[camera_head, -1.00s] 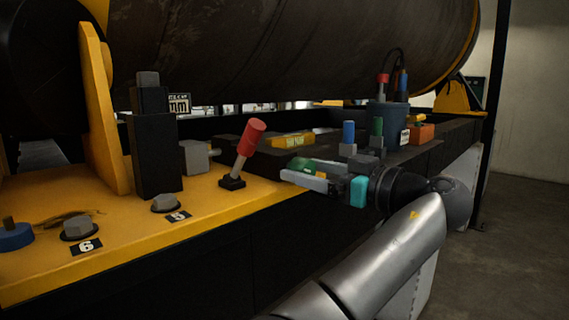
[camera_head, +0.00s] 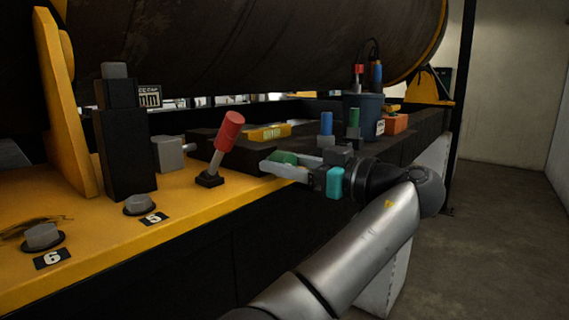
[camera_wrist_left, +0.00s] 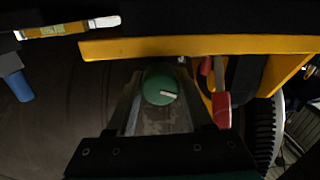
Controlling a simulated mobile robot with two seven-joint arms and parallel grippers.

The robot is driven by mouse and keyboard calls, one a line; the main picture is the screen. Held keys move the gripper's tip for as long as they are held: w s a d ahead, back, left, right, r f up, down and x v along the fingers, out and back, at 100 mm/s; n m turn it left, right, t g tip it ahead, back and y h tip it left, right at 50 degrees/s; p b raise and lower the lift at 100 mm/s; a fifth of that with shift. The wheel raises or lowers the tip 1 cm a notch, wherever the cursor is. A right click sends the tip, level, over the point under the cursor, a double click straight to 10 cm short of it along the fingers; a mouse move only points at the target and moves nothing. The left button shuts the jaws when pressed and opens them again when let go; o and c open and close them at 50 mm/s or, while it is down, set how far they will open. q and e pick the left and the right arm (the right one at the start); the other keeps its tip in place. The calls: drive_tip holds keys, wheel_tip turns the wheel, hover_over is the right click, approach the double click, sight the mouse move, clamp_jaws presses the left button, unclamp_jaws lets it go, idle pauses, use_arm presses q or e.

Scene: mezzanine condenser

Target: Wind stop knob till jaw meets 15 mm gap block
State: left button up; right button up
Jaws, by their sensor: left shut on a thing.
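The green stop knob (camera_head: 285,157) sits at the edge of the dark bench, partly hidden by my left gripper (camera_head: 290,167). In the left wrist view the knob (camera_wrist_left: 160,84) is round with a white pointer mark, which points to the right. My left gripper (camera_wrist_left: 160,100) is shut on the knob, one finger on each side. A yellow block with a label (camera_head: 269,133) lies on the bench behind it; its print is too small to read. I cannot tell which part is the jaw. My right gripper is not in view.
A red-handled lever (camera_head: 226,135) leans up left of the gripper, close to it. Open floor (camera_head: 500,220) lies to the right.

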use_arm(q)
clamp_jaws()
drive_tip(key=shift+r+m+p, duration=0.1)
drive_tip(key=shift+m+p, duration=0.45)
drive_tip(key=shift+m, duration=0.85)
drive_tip(key=o, duration=0.7)
unclamp_jaws()
drive_tip(key=shift+a, duration=0.1)
